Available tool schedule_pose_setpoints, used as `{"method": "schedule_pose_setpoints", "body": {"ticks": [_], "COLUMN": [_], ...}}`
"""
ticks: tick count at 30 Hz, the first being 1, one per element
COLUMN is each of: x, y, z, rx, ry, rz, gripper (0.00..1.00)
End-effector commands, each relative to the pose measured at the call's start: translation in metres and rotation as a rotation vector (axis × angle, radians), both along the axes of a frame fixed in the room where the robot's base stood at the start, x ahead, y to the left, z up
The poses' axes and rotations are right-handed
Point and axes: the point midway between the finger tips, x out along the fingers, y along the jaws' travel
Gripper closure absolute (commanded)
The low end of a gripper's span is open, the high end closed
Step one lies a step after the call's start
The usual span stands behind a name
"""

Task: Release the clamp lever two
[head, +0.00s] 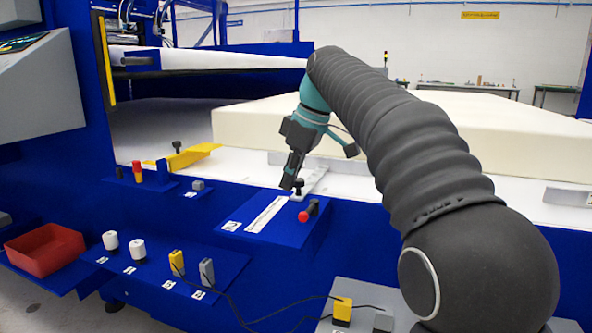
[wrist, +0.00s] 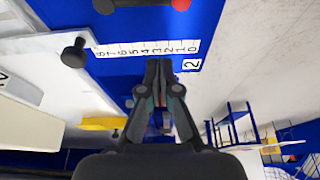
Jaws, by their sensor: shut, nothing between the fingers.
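A short lever with a red ball end (head: 308,211) sits at the right edge of the blue shelf with the white number scale (head: 267,215). Its red end (wrist: 181,4) is cut off by the top edge of the wrist view. A black knob (head: 299,182) stands on a white plate behind the scale; the knob (wrist: 75,52) is left of my fingers in the wrist view. A label with a 2 (wrist: 191,65) marks this shelf. My gripper (head: 288,184) is shut and empty, pointing down over the shelf, apart from lever and knob.
A large cream foam block (head: 390,130) lies behind the shelf. A yellow clamp piece (head: 194,157) and a red-topped button (head: 137,168) are to the left. A lower shelf holds two white knobs (head: 111,241), and a red bin (head: 46,249) is beside it.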

Motion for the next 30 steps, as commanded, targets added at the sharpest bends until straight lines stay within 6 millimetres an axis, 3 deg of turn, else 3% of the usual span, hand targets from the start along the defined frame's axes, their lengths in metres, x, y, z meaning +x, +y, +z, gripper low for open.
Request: {"method": "schedule_pose_setpoints", "body": {"ticks": [7,9,15,30], "x": [0.005,0.000,-0.007,-0.009], "y": [0.014,-0.001,-0.019,-0.023], "z": [-0.044,-0.042,-0.046,-0.046], "rx": [-0.001,0.000,-0.001,0.000], "ry": [0.001,-0.003,-0.001,-0.001], "rz": [0.000,-0.004,-0.002,0.002], "gripper": [1.00,1.00,1.00,1.00]}}
